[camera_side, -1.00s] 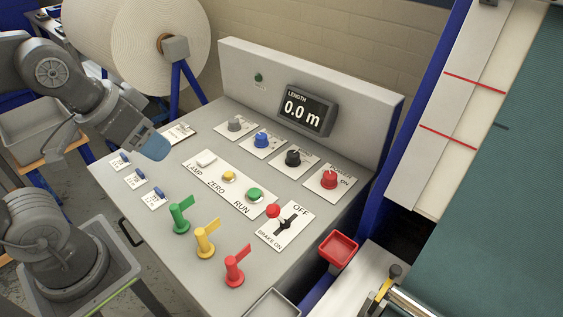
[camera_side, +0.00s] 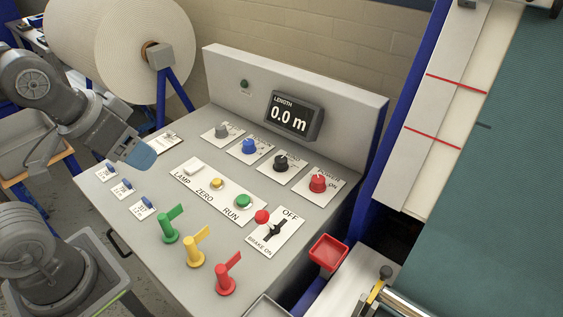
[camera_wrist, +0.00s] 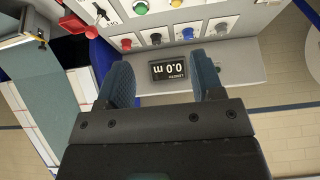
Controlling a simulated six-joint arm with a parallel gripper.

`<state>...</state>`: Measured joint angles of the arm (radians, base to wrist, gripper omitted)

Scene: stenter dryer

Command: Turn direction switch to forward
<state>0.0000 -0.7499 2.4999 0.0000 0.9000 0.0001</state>
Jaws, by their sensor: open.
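A row of rotary knobs stands on the sloping grey panel: a grey knob (camera_side: 221,131), a blue knob (camera_side: 249,146), a black knob (camera_side: 281,162) and a red knob (camera_side: 317,183) on a label reading ON. The small labels are too blurred to tell which knob is the direction switch. In the wrist view are the grey knob (camera_wrist: 222,28), blue knob (camera_wrist: 188,33), black knob (camera_wrist: 156,38) and red knob (camera_wrist: 126,43). My gripper (camera_side: 140,155) has blue fingers and hangs above the panel's left side, apart from the knobs. In the wrist view my gripper (camera_wrist: 163,78) is open and empty.
The length display (camera_side: 290,115) reads 0.0 m on the upright back panel. Green (camera_side: 170,225), yellow (camera_side: 197,246) and red (camera_side: 228,274) flag levers stand at the front. The red-knobbed brake lever (camera_side: 270,224) is at right. A large white roll (camera_side: 105,50) stands behind.

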